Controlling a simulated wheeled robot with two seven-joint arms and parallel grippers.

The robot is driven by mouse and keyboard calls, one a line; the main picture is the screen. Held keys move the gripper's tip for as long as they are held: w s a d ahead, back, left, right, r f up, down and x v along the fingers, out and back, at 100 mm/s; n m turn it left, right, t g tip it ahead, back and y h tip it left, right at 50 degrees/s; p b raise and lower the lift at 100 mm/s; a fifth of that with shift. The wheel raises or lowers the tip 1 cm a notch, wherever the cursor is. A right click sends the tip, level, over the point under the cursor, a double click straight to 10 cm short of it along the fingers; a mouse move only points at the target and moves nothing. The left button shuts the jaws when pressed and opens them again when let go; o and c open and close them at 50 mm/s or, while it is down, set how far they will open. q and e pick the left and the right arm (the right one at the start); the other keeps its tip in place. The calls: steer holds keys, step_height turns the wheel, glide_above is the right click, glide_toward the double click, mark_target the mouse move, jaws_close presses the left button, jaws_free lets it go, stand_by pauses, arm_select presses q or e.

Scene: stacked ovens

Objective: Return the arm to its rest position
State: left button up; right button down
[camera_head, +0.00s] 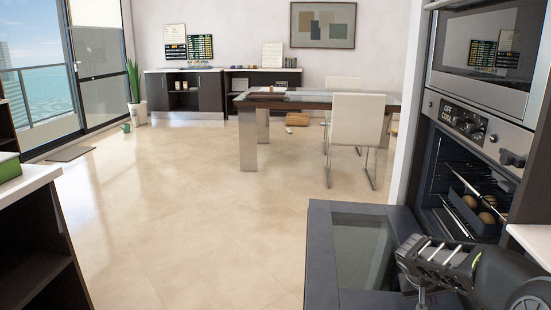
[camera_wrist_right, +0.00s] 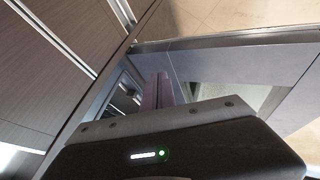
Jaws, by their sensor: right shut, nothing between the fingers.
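My right arm comes in at the lower right of the head view, and its gripper (camera_head: 422,292) hangs over the inner side of the lowered oven door (camera_head: 328,270). In the right wrist view the fingers of this gripper (camera_wrist_right: 163,90) are together and hold nothing. The door also lies beyond them there (camera_wrist_right: 225,58). The lower oven (camera_head: 462,160) stands open, with several round brown rolls (camera_head: 470,202) on a tray inside. My left gripper is not in view.
A second oven (camera_head: 485,50) sits above. A pale counter edge (camera_head: 533,240) is at the right. Dark shelving with a white top (camera_head: 25,180) stands at the left. The tiled floor between is clear, up to a table (camera_head: 310,98) and white chair (camera_head: 357,120).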

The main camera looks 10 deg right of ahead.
steer(key=s+a+f+n+y, duration=0.3)
steer(key=a+f+y, duration=0.4)
steer(key=a+f, duration=1.7)
steer(key=s+a+f+g+y, duration=0.1)
steer(key=s+a+f+y, duration=0.1)
steer(key=s+a+f, duration=0.55)
steer(key=s+a+f+g+y, duration=0.1)
steer(key=s+a+f+y, duration=0.1)
steer(key=s+a, duration=1)
step_height(320, 180, up, 23)
steer(key=a+p, duration=0.1)
steer(key=p, duration=2.1)
steer(key=shift+w, duration=0.25)
steer(key=shift+f, duration=0.15)
